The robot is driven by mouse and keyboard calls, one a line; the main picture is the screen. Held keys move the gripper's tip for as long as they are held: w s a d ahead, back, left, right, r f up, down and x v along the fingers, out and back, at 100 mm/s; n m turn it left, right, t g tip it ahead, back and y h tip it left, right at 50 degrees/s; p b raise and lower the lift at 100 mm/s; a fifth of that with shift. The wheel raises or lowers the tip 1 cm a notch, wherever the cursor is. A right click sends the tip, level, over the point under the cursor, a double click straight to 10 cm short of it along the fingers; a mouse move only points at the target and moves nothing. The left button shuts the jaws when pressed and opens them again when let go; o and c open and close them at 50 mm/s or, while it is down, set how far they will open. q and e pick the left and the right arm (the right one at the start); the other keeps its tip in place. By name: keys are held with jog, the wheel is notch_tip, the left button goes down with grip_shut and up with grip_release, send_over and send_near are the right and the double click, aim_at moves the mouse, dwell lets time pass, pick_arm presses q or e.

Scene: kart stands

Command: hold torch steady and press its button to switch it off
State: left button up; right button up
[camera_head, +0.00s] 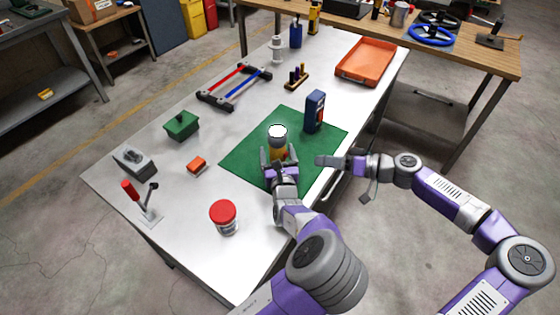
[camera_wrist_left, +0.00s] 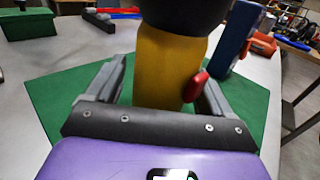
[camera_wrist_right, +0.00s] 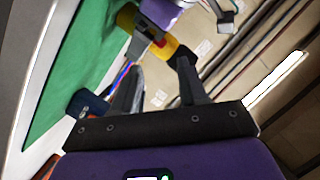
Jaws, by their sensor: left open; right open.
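The torch (camera_head: 278,142) stands upright on the green mat (camera_head: 240,157), its pale lens facing up. The left wrist view shows its yellow body (camera_wrist_left: 165,70), black head and red side button (camera_wrist_left: 195,87). My left gripper (camera_head: 278,158) is open, with a finger on either side of the yellow body; whether they touch it is unclear. My right gripper (camera_head: 340,172) is open and empty, to the right of the torch near the table edge. In the right wrist view, the torch (camera_wrist_right: 163,48) lies beyond its fingers, partly hidden by my left gripper.
A blue box-like device (camera_head: 315,111) stands on the mat just behind and right of the torch. A red-lidded jar (camera_head: 224,217) and an orange block (camera_head: 197,164) are to the left. An orange tray (camera_head: 365,62) lies at the back right.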

pick_arm(q)
jog(key=shift+w, duration=0.25)
jog(key=c, duration=1.2)
pick_arm(e)
grip_shut()
dwell(2.7)
